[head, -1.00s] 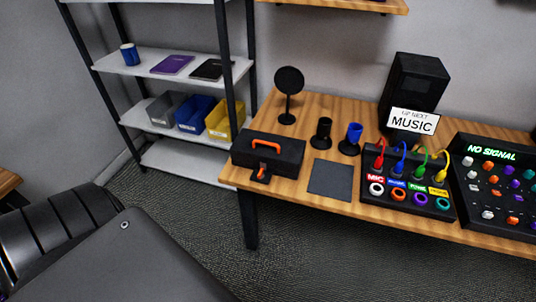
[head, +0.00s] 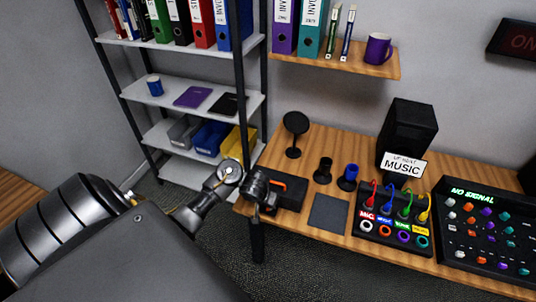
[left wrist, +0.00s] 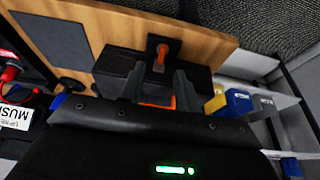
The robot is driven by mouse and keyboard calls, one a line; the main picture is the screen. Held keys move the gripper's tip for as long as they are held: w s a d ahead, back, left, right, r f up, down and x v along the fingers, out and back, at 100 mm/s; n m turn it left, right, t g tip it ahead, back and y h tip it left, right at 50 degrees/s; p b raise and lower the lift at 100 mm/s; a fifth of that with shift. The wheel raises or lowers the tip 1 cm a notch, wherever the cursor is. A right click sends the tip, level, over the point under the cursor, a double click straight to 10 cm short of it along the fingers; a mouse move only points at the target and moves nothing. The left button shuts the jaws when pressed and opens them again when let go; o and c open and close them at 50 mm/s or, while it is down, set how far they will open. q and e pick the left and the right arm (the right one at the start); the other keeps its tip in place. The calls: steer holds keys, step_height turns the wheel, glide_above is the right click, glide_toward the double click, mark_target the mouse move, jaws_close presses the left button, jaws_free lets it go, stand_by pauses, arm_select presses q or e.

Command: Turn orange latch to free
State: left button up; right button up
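A black case (head: 292,196) with an orange handle (head: 277,184) sits at the left end of the wooden desk. In the left wrist view, the orange latch (left wrist: 161,51) shows on a dark plate at the front side of the case. My left gripper (left wrist: 158,77) is open and empty, its two fingers apart over the case, with the handle (left wrist: 156,103) showing behind them. The latch lies just beyond the fingertips; I cannot tell the exact gap. In the head view my left gripper (head: 260,196) covers the case's left end and hides the latch. My right gripper is not in view.
A metal shelf (head: 190,75) stands behind left; a wall shelf (head: 330,62) hangs above.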

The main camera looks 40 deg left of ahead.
arm_select(q)
steer(key=b+x, duration=0.5)
steer(key=w+a+b+x, duration=0.1)
steer(key=b+x, duration=0.1)
steer(key=x, duration=0.1)
steer(key=shift+r+b, duration=0.15)
steer(key=shift+b, duration=0.2)
steer(key=shift+w+a+f+b, duration=0.1)
steer(key=shift+w+f+b, duration=0.25)
steer(key=shift+f, duration=0.25)
jaws_close()
